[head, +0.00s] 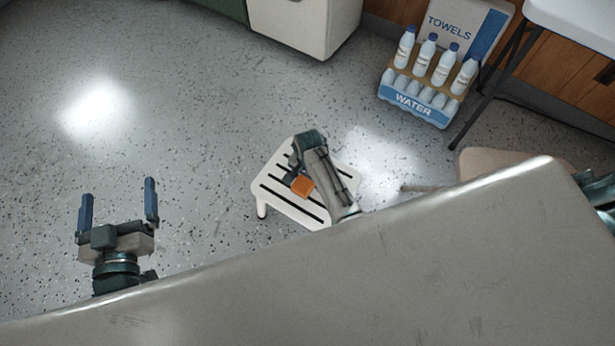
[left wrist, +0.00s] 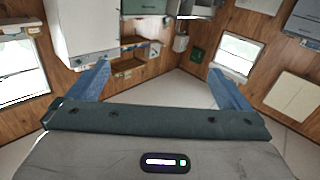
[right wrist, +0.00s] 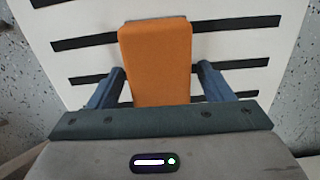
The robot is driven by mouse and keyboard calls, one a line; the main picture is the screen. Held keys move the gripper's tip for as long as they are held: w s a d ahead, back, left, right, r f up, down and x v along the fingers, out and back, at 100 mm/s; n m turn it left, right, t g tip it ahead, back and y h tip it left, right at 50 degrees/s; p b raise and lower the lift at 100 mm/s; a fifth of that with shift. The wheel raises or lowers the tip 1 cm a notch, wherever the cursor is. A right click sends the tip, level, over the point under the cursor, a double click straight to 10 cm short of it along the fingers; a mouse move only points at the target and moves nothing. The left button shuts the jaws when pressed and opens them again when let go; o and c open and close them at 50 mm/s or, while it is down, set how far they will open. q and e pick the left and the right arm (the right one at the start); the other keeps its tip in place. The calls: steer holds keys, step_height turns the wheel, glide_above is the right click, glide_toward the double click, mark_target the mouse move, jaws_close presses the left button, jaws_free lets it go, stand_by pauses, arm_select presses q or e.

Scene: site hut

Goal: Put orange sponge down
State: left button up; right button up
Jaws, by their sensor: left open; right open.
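The orange sponge (head: 303,186) lies on the white slatted stool (head: 282,201) standing on the floor. In the right wrist view the sponge (right wrist: 157,60) is between and just beyond the blue fingers of my right gripper (right wrist: 158,80), with a visible gap on each side. The right gripper (head: 295,175) is open over the stool and partly hides it in the head view. My left gripper (head: 119,203) is open and empty over the floor at the left; its fingers also show in the left wrist view (left wrist: 160,82).
A grey table top (head: 400,270) fills the lower part of the head view. A case of water bottles (head: 418,97) and a towels box (head: 462,28) stand behind right. A white cabinet (head: 303,22) is at the back. Floor left of the stool is clear.

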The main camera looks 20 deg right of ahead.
steer(key=shift+r, duration=0.4)
step_height(320, 180, up, 6)
steer(key=shift+f+p, duration=0.1)
steer(key=shift+p, duration=1)
steer(key=s+d+r+n+t+p, duration=0.1)
steer(key=s+d+r+n+t, duration=0.15)
steer(key=s+r, duration=0.2)
steer(key=s+d+r+n+t, duration=0.2)
steer(key=s+d+r, duration=0.15)
steer(key=s, duration=0.25)
arm_select(q)
steer(key=s+d+f+g, duration=0.1)
steer(key=s+f+g, duration=0.7)
steer(key=f+g, duration=0.1)
steer(key=shift+s+f, duration=0.25)
steer(key=shift+f, duration=0.65)
arm_select(e)
steer(key=s+d+r+n+t+y, duration=0.1)
steer(key=s+r+n+t, duration=0.3)
steer(key=s+r, duration=0.5)
step_height(320, 180, up, 4)
steer(key=shift+s+d+f+n, duration=0.1)
steer(key=shift+s+d+n, duration=0.2)
steer(key=shift+n, duration=0.75)
arm_select(q)
steer(key=shift+s+p, duration=0.1)
steer(key=shift+p, duration=0.2)
arm_select(e)
steer(key=shift+t, duration=0.25)
